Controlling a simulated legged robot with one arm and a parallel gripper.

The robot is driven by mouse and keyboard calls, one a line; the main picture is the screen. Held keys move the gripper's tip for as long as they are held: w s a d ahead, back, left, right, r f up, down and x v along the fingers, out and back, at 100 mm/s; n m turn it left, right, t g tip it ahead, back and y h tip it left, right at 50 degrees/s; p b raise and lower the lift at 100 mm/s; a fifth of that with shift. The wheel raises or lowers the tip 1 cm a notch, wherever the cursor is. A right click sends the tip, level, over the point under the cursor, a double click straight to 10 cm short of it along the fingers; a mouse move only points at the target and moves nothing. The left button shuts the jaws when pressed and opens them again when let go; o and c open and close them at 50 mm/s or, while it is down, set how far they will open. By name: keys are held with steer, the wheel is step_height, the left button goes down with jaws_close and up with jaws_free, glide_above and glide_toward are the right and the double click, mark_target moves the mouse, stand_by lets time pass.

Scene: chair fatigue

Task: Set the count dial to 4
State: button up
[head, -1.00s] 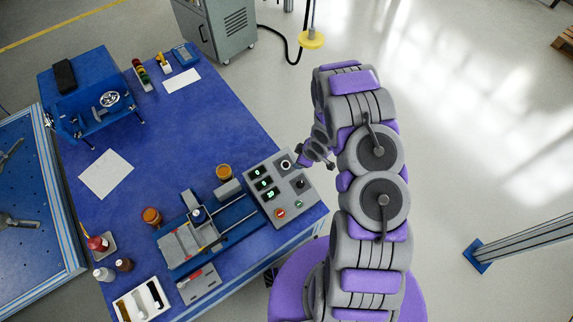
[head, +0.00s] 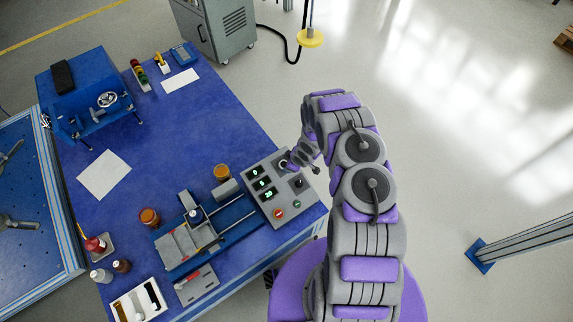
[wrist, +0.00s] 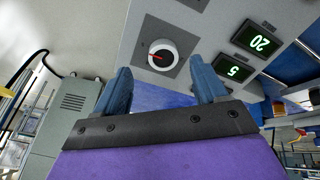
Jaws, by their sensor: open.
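The control panel (head: 283,204) sits at the right edge of the blue table. A round white dial with a red pointer line (wrist: 160,55) is on a dark square plate on it. No label naming it is readable. My gripper (wrist: 160,68) is open, its two blue fingers apart and pointing toward the dial, with nothing between them. The dial appears just beyond the fingertips, and I see no contact. In the head view my gripper (head: 291,163) is at the panel's top corner and partly hides the dial.
A dark knob (head: 298,183), a red button (head: 279,213) and another small button are also on the panel. A slide fixture (head: 205,225) stands to its left. Open floor lies right of the table.

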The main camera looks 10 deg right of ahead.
mark_target(284, 165)
steer(key=x, duration=0.2)
steer(key=a+x, duration=0.1)
steer(key=x, duration=0.2)
steer(key=shift+b, duration=0.3)
steer(key=shift+w+d+f, duration=0.1)
steer(key=shift+f, duration=0.05)
steer(key=shift+d, duration=0.2)
steer(key=shift+a, duration=0.3)
steer(key=c, duration=0.6)
steer(key=shift+d, duration=0.1)
steer(key=c, duration=0.5)
steer(key=shift+o, duration=0.2)
